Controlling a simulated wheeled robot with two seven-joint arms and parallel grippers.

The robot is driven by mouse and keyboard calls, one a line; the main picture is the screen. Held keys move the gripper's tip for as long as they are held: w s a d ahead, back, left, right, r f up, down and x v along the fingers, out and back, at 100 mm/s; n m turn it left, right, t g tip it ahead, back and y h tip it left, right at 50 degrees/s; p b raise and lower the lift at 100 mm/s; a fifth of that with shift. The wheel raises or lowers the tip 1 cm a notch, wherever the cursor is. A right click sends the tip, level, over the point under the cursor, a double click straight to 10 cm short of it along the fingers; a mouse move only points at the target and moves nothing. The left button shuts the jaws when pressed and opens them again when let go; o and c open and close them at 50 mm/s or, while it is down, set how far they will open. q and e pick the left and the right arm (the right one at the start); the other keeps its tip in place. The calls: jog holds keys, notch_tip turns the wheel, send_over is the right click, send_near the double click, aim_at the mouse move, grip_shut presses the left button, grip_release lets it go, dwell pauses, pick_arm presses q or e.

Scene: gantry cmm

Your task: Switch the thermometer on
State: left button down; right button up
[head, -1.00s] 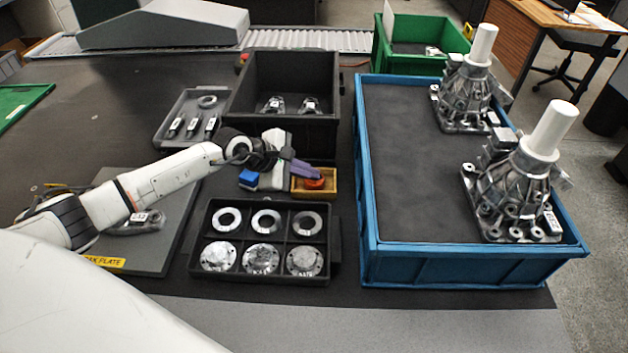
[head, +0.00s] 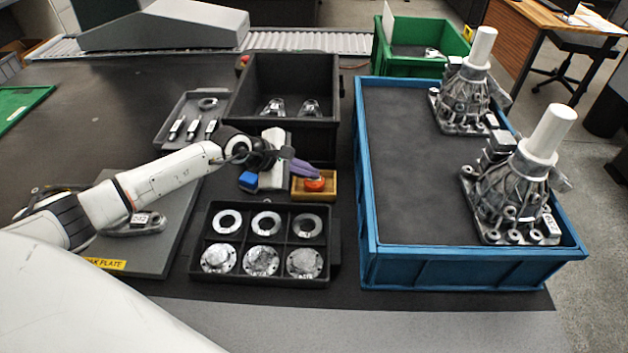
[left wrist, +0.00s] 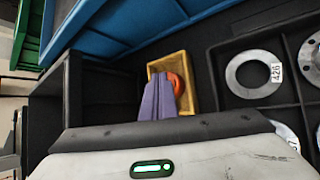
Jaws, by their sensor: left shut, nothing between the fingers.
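A small orange-red rounded thing (head: 315,184) lies in a little yellow-brown tray (head: 331,194); I cannot make out whether it is the thermometer. In the left wrist view the orange-red thing (left wrist: 175,85) shows partly behind my fingers, inside the tray (left wrist: 182,59). My left gripper (head: 305,169) has purple fingers, shut with nothing between them. They point at the tray, just above and beside the orange-red thing; I cannot tell whether they touch it. In the left wrist view the gripper (left wrist: 160,82) covers part of the tray. My right gripper is not in view.
A black divided tray (head: 193,245) with rings and discs stands in front. A black bin (head: 290,126) stands behind and a blue crate (head: 450,268) with metal housings to the right. A grey tray (head: 160,141) is further left.

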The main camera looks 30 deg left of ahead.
aim_at(310, 186)
pick_arm(q)
notch_tip(310, 186, up, 6)
jog(key=p, duration=0.4)
dwell(0.4)
dwell(0.7)
